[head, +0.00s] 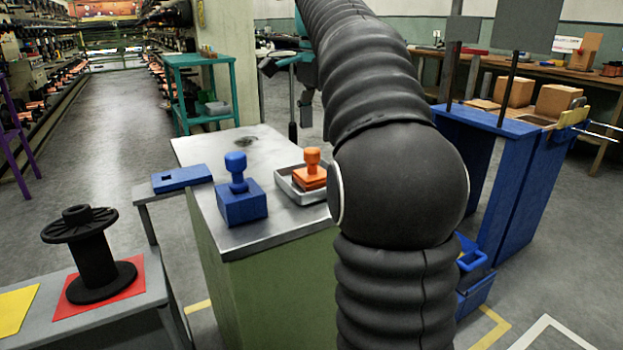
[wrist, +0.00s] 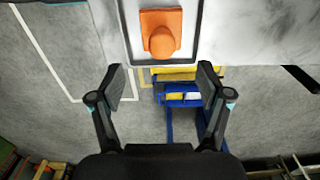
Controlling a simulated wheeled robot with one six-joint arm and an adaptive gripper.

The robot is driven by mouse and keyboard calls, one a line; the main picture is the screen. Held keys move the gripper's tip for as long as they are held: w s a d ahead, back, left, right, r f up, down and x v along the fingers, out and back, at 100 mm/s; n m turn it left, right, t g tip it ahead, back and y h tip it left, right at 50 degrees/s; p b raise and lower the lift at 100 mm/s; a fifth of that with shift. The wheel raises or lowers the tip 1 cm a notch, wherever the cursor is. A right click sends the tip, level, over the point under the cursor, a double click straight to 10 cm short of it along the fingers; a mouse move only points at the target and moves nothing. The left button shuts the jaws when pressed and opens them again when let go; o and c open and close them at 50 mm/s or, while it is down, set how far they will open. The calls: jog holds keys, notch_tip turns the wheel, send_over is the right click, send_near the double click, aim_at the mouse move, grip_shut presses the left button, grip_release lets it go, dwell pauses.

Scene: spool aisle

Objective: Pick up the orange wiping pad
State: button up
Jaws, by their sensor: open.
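The orange wiping pad (head: 311,171) has a square base and a knob handle. It sits upright in a shallow grey tray (head: 287,184) on top of a green cabinet (head: 277,285) with a pale metal top. In the wrist view the pad (wrist: 161,32) is at the top centre, beyond the fingertips, with the dark tray rim around it. My gripper (wrist: 162,82) is open and empty, its two fingers apart. In the head view my dark arm covers the right side of the tray, and my gripper is hidden.
A blue block with a knob (head: 240,200) stands left of the tray on the same top. A flat blue piece (head: 182,179) lies on a side ledge. A black spool (head: 90,255) stands on a red square at left. A blue bin (head: 474,287) sits low on the right.

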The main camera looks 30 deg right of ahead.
aim_at(317, 149)
notch_tip(317, 149, down, 4)
jog(key=shift+f+b, duration=0.2)
jog(key=shift+b, duration=0.35)
jog(key=f, duration=0.2)
jog(key=a+f+b, duration=0.1)
jog(key=f, duration=0.1)
jog(key=shift+w+f, duration=0.15)
jog(key=shift+f, duration=0.25)
jog(key=c, duration=0.9)
